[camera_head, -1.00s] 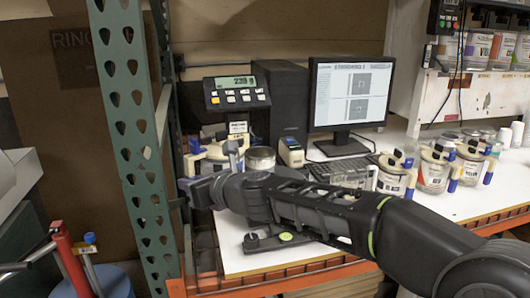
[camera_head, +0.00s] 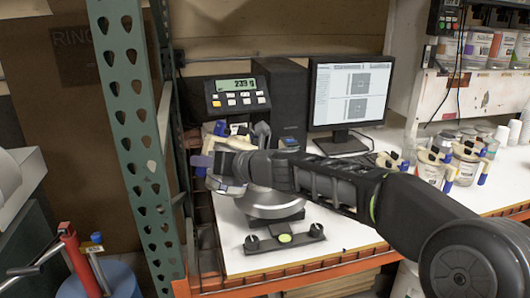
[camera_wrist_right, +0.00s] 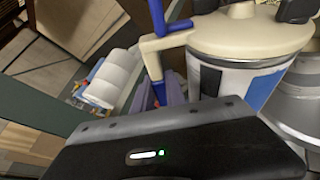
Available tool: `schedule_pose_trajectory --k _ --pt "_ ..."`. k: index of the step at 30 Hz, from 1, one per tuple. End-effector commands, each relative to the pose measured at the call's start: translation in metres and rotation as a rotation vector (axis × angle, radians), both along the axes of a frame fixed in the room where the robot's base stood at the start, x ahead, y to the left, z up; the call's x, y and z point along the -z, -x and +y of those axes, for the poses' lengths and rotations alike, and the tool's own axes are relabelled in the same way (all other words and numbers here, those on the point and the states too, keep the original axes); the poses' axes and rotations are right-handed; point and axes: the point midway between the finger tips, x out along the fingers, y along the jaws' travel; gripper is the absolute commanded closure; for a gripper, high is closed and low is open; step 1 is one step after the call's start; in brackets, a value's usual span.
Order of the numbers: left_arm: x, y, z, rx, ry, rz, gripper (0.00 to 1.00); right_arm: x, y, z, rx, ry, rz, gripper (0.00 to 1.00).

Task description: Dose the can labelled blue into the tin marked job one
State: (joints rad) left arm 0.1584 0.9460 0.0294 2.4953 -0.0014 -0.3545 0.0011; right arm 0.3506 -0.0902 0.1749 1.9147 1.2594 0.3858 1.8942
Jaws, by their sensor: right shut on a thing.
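My right gripper (camera_head: 224,166) is shut on a can with a cream lid and blue levers (camera_head: 240,143), at the left end of the bench. The right wrist view shows the held can (camera_wrist_right: 238,75) close up, roughly upright in that picture, with a blue patch on its label. No label wording is readable. A silver metal tin (camera_wrist_right: 302,98) is beside it at the right edge. In the head view, my arm hides most of the silver round shape (camera_head: 268,206) below it; I cannot read any job mark. My left gripper is not in view.
A scale display (camera_head: 237,92) stands behind the gripper. A monitor (camera_head: 351,93) and dark computer case (camera_head: 283,95) are at the back. Several lidded cans (camera_head: 431,168) stand at the right. A green rack post (camera_head: 130,120) is close on the left.

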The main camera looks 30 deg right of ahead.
Motion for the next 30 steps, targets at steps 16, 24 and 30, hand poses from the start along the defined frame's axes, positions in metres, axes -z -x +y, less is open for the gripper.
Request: schedule_pose_trajectory --k 16,24,30 --pt "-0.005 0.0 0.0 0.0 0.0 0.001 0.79 -0.008 -0.001 -0.003 0.0 -0.023 -0.001 1.0" --pt "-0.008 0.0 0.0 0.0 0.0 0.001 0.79 -0.011 -0.001 -0.004 -0.001 -0.037 0.001 1.0" --pt "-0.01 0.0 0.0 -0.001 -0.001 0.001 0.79 -0.013 -0.001 -0.006 0.0 -0.047 0.003 1.0"
